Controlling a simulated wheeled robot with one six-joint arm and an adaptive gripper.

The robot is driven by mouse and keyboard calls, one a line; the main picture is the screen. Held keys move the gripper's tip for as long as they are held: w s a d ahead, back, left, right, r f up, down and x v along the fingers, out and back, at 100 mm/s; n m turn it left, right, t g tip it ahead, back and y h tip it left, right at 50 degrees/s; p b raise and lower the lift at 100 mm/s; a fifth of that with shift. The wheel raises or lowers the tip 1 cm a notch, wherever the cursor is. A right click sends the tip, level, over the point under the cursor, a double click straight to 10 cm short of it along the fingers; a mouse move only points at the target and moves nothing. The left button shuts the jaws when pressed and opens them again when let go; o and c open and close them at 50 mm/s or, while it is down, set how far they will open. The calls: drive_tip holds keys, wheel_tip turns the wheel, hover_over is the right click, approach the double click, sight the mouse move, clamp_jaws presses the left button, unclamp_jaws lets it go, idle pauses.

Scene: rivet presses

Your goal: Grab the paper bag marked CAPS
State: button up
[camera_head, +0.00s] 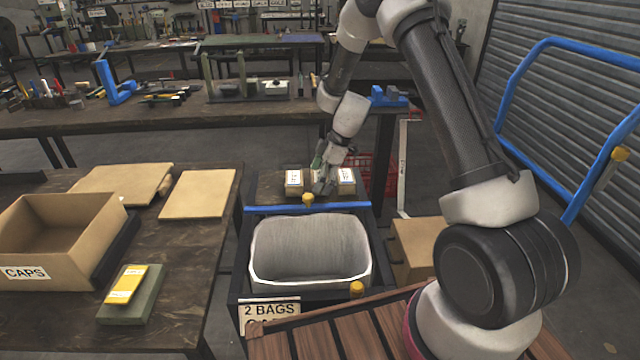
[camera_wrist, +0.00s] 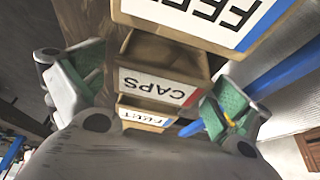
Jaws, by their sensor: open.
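My gripper (camera_head: 326,172) reaches down to small brown paper bags on a dark stand behind the grey bin. In the wrist view my gripper (camera_wrist: 150,90) is open, with a green-padded finger on each side. The paper bag marked CAPS (camera_wrist: 157,58) lies between the fingers, its label upside down in the picture. I see a gap at each side of it and no clear contact. In the head view my gripper covers the middle of the bag row, so I cannot make out the CAPS bag there.
Other labelled bags flank it: a large one (camera_wrist: 185,8) above and a smaller one (camera_wrist: 147,117) below in the wrist view. In the head view, the open grey bin (camera_head: 262,262) stands in front. A cardboard box labelled CAPS (camera_head: 60,235) sits on the left table.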

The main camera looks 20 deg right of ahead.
drive_tip(key=c, duration=1.1)
